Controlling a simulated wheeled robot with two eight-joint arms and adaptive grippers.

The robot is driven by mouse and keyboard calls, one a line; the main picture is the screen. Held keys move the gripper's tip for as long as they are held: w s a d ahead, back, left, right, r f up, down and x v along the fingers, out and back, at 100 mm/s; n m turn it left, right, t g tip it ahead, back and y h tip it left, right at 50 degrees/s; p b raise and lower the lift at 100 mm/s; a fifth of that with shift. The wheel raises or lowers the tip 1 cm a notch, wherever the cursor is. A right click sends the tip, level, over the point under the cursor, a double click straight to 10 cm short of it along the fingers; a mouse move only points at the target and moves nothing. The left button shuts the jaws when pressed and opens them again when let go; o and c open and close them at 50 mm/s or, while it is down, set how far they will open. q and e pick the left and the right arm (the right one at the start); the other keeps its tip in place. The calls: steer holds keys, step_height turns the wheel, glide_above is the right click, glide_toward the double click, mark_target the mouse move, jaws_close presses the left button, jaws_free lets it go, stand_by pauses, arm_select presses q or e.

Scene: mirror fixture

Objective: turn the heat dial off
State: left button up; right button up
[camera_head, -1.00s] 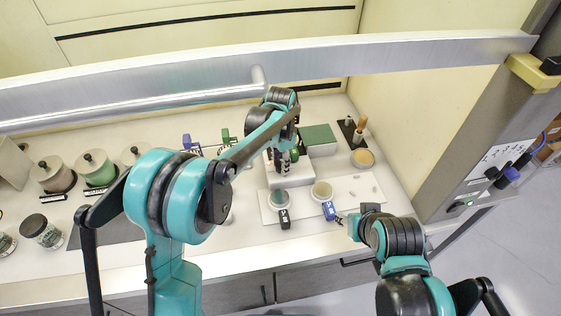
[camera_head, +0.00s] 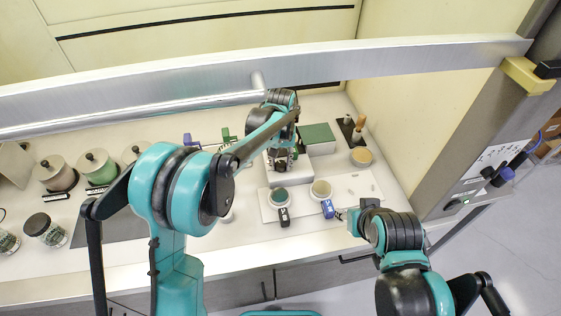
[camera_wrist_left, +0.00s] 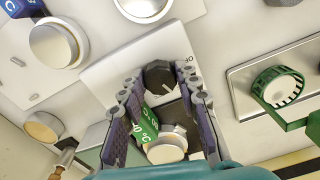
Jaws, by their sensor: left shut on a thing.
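The heat dial (camera_wrist_left: 160,75) is a dark round knob with a pale line, on a white panel (camera_wrist_left: 112,75) in the left wrist view. Lettering that looks like "OFF" is printed to its right. My left gripper (camera_wrist_left: 159,88) has its two ridged fingers shut on the knob, one at each side. In the head view my left gripper (camera_head: 280,160) reaches down over the white device (camera_head: 321,150), and it hides the dial there. My right gripper (camera_head: 342,215) is beside a blue clip (camera_head: 328,209), and its finger gap is too small to judge.
In the left wrist view, a green label (camera_wrist_left: 150,122) and a pale-capped jar (camera_wrist_left: 166,150) lie close to the fingers. A green ring holder (camera_wrist_left: 278,90) is to the right. In the head view, jars stand on a white board (camera_head: 350,187) in front; lidded pots (camera_head: 97,166) stand left.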

arm_select(q)
steer(key=n, duration=1.4)
steer(key=shift+d+p, duration=0.1)
steer(key=shift+p, duration=0.3)
steer(key=o, duration=1.2)
steer(key=shift+c, duration=0.2)
steer(key=shift+r, duration=0.1)
